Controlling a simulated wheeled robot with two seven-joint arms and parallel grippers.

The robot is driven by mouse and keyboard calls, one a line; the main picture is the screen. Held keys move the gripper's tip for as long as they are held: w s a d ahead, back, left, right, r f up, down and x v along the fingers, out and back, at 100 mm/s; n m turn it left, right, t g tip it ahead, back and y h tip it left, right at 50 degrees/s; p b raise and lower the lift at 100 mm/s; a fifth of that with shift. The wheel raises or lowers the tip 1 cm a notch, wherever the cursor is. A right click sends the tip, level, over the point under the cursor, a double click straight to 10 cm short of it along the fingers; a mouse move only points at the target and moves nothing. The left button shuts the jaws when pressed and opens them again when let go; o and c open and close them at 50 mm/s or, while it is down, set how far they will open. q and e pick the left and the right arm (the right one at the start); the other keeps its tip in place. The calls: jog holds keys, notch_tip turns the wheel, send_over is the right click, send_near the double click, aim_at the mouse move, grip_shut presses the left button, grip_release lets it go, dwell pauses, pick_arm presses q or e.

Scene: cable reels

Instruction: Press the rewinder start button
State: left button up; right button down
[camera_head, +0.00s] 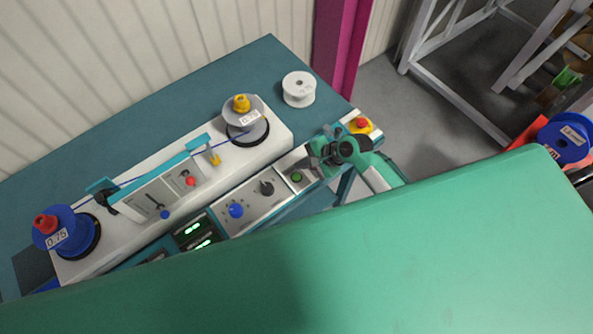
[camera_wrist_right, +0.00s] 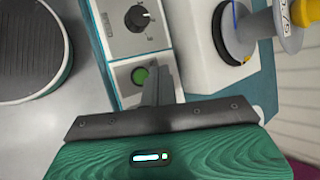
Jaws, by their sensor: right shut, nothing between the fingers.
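The green start button (camera_head: 296,178) sits at the right end of the rewinder's control panel (camera_head: 256,205). It also shows in the right wrist view (camera_wrist_right: 139,75), just left of the fingertips. My right gripper (camera_head: 312,160) is over the right end of the panel, fingers shut and empty. In the right wrist view its closed fingers (camera_wrist_right: 158,82) point at the panel beside the button. I cannot tell whether they touch the panel. My left gripper is not in view.
A red emergency stop (camera_head: 362,123) on a yellow base stands right of my right gripper. Black (camera_head: 266,188) and blue (camera_head: 236,210) knobs are on the panel. A grey reel (camera_head: 240,112), a blue reel (camera_head: 62,228) and a loose white spool (camera_head: 298,89) stand behind.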

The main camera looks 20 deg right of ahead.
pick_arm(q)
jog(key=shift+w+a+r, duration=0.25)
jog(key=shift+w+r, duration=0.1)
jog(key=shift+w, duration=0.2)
pick_arm(e)
jog(key=shift+w+a+r+m+y, duration=0.1)
jog(key=shift+w+r+m+y, duration=0.15)
jog(key=shift+r, duration=0.35)
jog(key=shift+w+a+r+m+y, duration=0.15)
jog(key=shift+w+r+m, duration=0.2)
jog(key=shift+r, duration=0.25)
jog(key=shift+f, duration=0.15)
jog(key=b, duration=0.5)
send_over(300, 176)
notch_tip(300, 176, down, 6)
jog(key=shift+f, duration=0.25)
notch_tip(300, 176, down, 2)
jog(key=shift+b, duration=0.55)
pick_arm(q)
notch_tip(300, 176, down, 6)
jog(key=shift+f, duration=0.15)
pick_arm(e)
jog(key=shift+f, duration=0.1)
